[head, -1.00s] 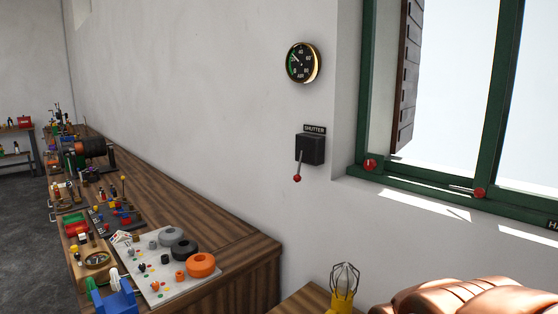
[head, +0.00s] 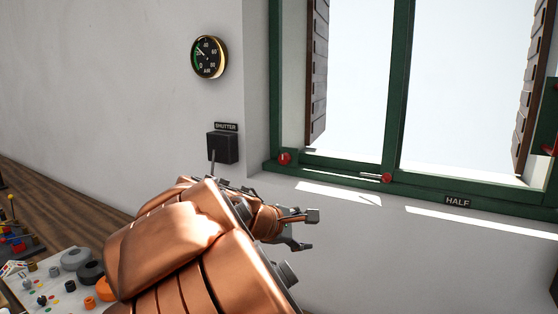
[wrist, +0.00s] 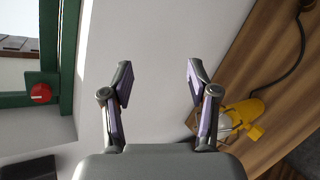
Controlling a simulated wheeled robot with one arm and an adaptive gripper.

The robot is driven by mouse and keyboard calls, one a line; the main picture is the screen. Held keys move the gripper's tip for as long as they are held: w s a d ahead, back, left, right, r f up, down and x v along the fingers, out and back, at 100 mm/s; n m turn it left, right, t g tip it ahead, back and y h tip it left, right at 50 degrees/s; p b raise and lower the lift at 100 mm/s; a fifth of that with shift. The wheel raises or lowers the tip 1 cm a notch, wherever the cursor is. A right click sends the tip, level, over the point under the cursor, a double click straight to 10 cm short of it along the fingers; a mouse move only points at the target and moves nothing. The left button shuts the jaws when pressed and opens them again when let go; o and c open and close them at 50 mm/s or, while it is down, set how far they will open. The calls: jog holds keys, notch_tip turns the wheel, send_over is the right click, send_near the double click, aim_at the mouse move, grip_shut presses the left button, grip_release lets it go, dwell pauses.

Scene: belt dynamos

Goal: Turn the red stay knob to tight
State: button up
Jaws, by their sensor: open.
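A red knob (head: 387,178) sits on the sill rail of the green window frame, with a short metal bar reaching left from it. A second red knob (head: 284,158) with a pale mark sits at the frame's lower left corner. One red knob (wrist: 41,93) shows at the left of the wrist view, on green frame. I cannot tell from the view which way any knob is set. My gripper (head: 308,230) is open and empty, below the sill in front of the white wall, apart from the knobs. Its two fingers (wrist: 158,80) hold nothing in the wrist view.
A black shutter box (head: 222,148) is on the wall, its lever partly hidden by my arm. A round gauge (head: 209,57) hangs above. A label reading HALF (head: 457,202) is below the window. A wooden shutter (head: 318,70) stands outside.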

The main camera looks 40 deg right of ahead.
jog(key=w+d+r+n+t+h, duration=0.1)
jog(key=w+d+r+n+h, duration=0.2)
jog(key=w+d+r+n, duration=0.4)
jog(key=n+t+h, duration=0.2)
jog(key=n+t, duration=0.2)
jog(key=n, duration=0.1)
send_near(283, 159)
jog(key=x, duration=0.3)
jog(key=shift+p+x, duration=0.75)
jog(key=shift+x, duration=2.75)
jog(key=shift+c, duration=0.5)
grip_shut()
